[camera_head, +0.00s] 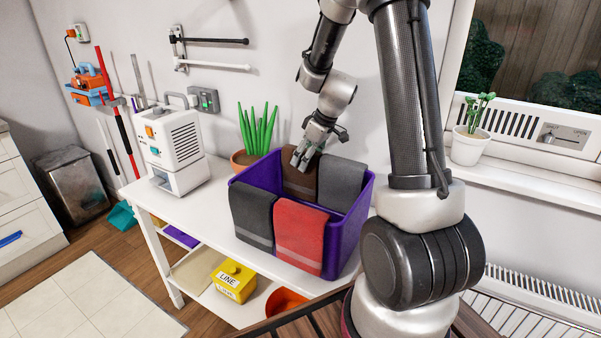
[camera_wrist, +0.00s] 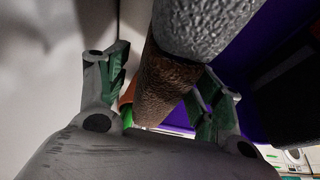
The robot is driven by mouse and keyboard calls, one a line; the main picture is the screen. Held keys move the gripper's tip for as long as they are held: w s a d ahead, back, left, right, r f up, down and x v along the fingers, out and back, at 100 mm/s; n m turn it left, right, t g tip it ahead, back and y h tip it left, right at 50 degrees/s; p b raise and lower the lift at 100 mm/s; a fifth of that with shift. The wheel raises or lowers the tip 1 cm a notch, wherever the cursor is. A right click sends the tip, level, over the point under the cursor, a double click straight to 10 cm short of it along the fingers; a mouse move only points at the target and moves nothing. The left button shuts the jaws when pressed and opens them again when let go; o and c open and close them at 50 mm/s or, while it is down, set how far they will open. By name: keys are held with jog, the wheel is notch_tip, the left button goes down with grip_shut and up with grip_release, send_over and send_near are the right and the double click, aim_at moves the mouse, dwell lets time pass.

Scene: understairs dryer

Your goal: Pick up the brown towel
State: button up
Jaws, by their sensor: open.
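The brown towel (camera_head: 296,184) hangs over the back rim of the purple bin (camera_head: 344,240), left of a grey towel (camera_head: 342,180). My gripper (camera_head: 303,160) is over the top of the brown towel, pointing down. In the wrist view my gripper (camera_wrist: 160,88) is open, with one finger on each side of the brown towel (camera_wrist: 163,82). A gap shows between the left finger and the towel; the right finger is close beside it, and I cannot tell if it touches. The grey towel (camera_wrist: 205,28) is close by at the top.
A dark grey towel (camera_head: 252,214) and a red towel (camera_head: 299,234) hang over the bin's front rim. The bin stands on a white table (camera_head: 205,218). A potted plant (camera_head: 245,160) stands just behind it, and a white machine (camera_head: 175,145) stands to the left.

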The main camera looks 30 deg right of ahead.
jog(key=x, duration=0.3)
jog(key=shift+w+a+f, duration=0.2)
jog(key=shift+w+f, duration=0.05)
jog(key=shift+f, duration=0.05)
jog(key=c, duration=1.1)
jog(key=shift+r, duration=0.1)
notch_tip(320, 180, up, 28)
jog(key=shift+f, duration=0.1)
